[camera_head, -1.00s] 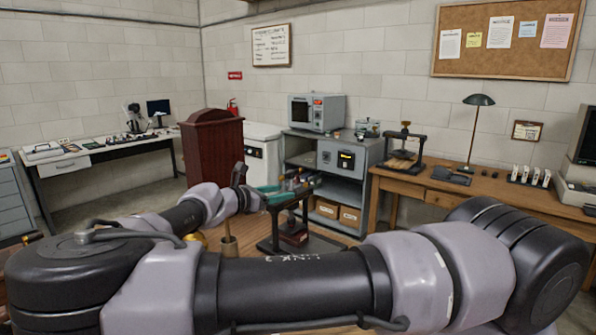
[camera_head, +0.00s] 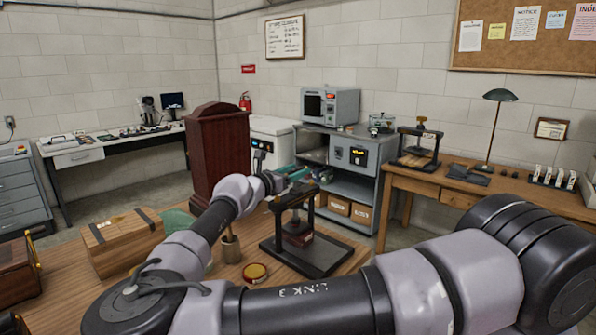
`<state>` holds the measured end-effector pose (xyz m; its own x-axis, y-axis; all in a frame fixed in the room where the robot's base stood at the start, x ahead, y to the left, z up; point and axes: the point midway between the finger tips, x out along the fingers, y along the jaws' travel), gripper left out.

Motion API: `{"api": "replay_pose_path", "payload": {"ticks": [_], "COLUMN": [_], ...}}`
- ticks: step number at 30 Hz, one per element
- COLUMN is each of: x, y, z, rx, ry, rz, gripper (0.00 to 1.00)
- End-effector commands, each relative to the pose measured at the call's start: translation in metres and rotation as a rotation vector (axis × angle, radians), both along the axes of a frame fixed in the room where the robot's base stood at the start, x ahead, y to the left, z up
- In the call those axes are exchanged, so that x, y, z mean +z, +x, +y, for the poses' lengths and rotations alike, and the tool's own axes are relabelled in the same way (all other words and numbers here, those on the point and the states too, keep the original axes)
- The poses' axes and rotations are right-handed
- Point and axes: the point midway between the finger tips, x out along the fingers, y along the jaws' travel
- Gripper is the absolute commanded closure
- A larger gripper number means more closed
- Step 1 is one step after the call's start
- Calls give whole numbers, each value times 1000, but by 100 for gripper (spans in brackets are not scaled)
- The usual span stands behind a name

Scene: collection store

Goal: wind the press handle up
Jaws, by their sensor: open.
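My gripper (camera_head: 284,181) is at the top of the press, close to the crossbar. It is open, but its fingers are small and partly hidden by my wrist. I cannot tell whether it touches the handle. A second, similar press (camera_head: 436,145) stands on the right bench.
On the near table are a wooden box (camera_head: 122,245) with dark straps, a round yellow-rimmed tin (camera_head: 255,273) and a wooden-handled tool in a holder (camera_head: 231,250). A dark red cabinet (camera_head: 218,150) and a grey shelf unit (camera_head: 345,190) stand behind. Floor shows between table and benches.

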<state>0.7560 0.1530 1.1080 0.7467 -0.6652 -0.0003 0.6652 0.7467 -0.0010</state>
Motion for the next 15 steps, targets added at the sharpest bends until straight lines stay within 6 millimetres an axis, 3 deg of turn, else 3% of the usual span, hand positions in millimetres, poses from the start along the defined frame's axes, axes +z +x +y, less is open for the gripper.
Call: {"api": "replay_pose_path", "payload": {"ticks": [12, 13, 15], "x": [0, 0, 0], "y": [8, 8, 8], "z": [-7, -7, -7], "rx": [0, 0, 0], "ry": [1, 1, 1], "rz": [-1, -1, -1], "gripper": [43, 50, 77]}}
